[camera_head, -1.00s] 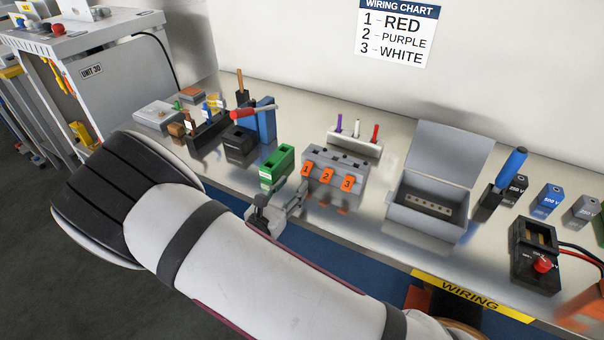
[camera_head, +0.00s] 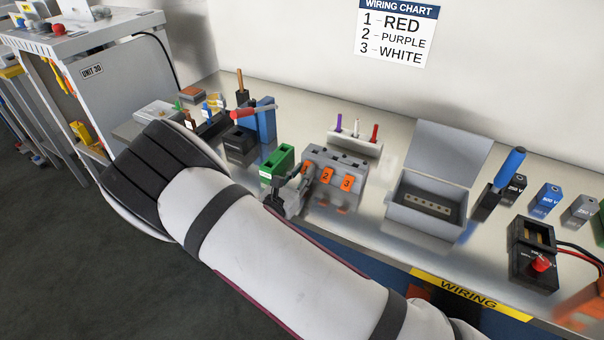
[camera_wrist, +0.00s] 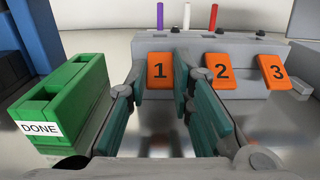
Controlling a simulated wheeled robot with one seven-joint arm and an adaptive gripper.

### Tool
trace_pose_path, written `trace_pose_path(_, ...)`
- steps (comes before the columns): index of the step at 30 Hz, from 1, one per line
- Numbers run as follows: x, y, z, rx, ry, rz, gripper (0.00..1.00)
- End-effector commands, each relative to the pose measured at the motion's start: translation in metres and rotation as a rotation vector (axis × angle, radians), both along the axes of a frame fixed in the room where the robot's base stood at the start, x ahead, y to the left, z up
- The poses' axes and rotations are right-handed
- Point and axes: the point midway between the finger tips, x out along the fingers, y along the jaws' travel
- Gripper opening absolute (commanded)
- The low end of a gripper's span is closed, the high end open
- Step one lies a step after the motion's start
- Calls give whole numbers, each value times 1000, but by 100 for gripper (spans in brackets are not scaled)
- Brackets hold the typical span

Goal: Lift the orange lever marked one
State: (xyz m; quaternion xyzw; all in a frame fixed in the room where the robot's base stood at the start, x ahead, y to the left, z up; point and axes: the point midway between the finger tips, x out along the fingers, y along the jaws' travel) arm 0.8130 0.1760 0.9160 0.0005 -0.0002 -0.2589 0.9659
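The orange lever marked one (camera_wrist: 159,70) is on the front of a grey terminal block (camera_head: 334,158). In the wrist view my gripper (camera_wrist: 160,88) has its fingertips at the left and right sides of this lever. The fingers are apart, and I cannot tell whether they touch it. In the head view my gripper (camera_head: 305,176) is at the block's left end and mostly hides lever one. The orange levers marked two (camera_head: 327,176) and three (camera_head: 347,183) are to the right. All three look down, lying against the sloped front.
A green box marked DONE (camera_wrist: 60,105) is close to my gripper's left. Purple, white and red pins (camera_head: 356,136) stand in a rack behind the block. An open grey box (camera_head: 427,205) is to the right. Bare metal bench lies before the block.

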Motion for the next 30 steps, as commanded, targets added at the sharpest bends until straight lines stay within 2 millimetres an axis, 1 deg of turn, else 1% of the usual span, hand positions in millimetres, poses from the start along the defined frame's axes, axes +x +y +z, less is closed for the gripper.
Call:
trace_pose_path(8,-1,0,1,8,13,-1,0)
trace_pose_path(14,-2,0,6,48,79,-2,0)
trace_pose_path(20,-2,0,15,123,204,-2,0)
trace_pose_path(30,2,-2,30,287,479,0,0)
